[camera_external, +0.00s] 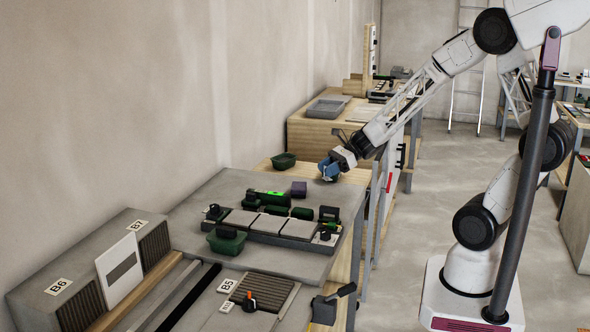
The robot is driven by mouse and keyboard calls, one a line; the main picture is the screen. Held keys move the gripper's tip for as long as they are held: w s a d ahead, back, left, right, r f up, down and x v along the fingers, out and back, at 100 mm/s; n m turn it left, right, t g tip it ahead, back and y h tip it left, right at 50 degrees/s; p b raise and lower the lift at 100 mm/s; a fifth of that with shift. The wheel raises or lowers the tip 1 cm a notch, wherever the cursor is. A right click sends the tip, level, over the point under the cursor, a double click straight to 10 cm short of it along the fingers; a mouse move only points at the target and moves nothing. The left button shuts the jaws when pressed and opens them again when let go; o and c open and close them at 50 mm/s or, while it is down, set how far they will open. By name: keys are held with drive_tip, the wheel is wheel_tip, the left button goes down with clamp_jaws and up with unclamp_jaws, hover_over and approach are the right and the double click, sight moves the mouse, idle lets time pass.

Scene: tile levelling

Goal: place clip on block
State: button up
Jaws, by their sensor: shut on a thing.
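My gripper (328,174) hangs above the back right of the grey worktable, at the end of my arm reaching in from the right. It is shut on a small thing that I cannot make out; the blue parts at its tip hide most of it. I cannot tell whether this is the clip. A dark purple block (299,188) stands on the worktable to the left of and below my gripper, apart from it. A row of grey tiles (268,223) lies in front of the block, with dark green pieces (275,210) and a bright green strip (270,194) along its back.
A green bin (284,160) stands behind the worktable, another green bin (226,241) at the tiles' front left. Dark knobbed pieces stand at both ends of the row. The grey worktable (205,190) has bare room at the back left. A black-handled tool (335,300) sits at the front right.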

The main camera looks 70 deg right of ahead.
drive_tip(key=w, duration=0.3)
drive_tip(key=w+d, duration=0.1)
drive_tip(key=w, duration=0.3)
drive_tip(key=w+f, duration=0.1)
drive_tip(key=w, duration=0.3)
drive_tip(key=shift+w+d, duration=0.2)
drive_tip(key=shift+d, duration=0.1)
drive_tip(key=shift+f, duration=1.8)
drive_tip(key=shift+f, duration=0.15)
drive_tip(key=o, duration=0.9)
